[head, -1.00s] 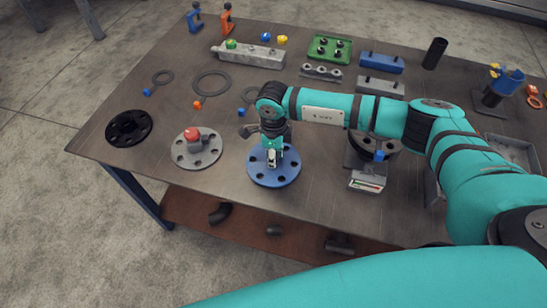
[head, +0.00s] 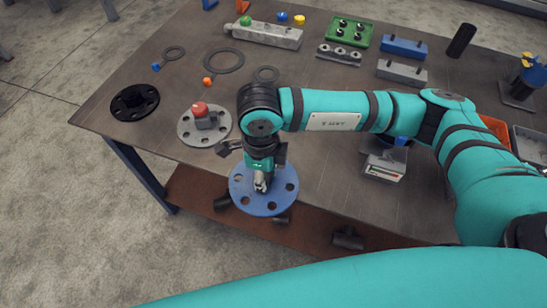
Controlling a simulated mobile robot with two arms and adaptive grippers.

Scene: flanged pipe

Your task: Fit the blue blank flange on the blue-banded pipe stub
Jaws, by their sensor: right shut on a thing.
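The blue blank flange (head: 247,202) is a round blue disc with a ring of bolt holes. My right gripper (head: 262,182) points down and is shut on the raised middle of the flange. The flange covers part of the table's front edge in the head view and appears held above it. I cannot make out the blue-banded pipe stub for certain. A small blue part (head: 401,141) shows beside my right forearm, above a grey block with a label (head: 384,168), mostly hidden by the arm. My left gripper is out of view.
A grey flange with a red knob (head: 189,131) and a black flange (head: 134,102) lie to the left. Gaskets, grey and blue blocks and a green tray (head: 349,34) lie farther back.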

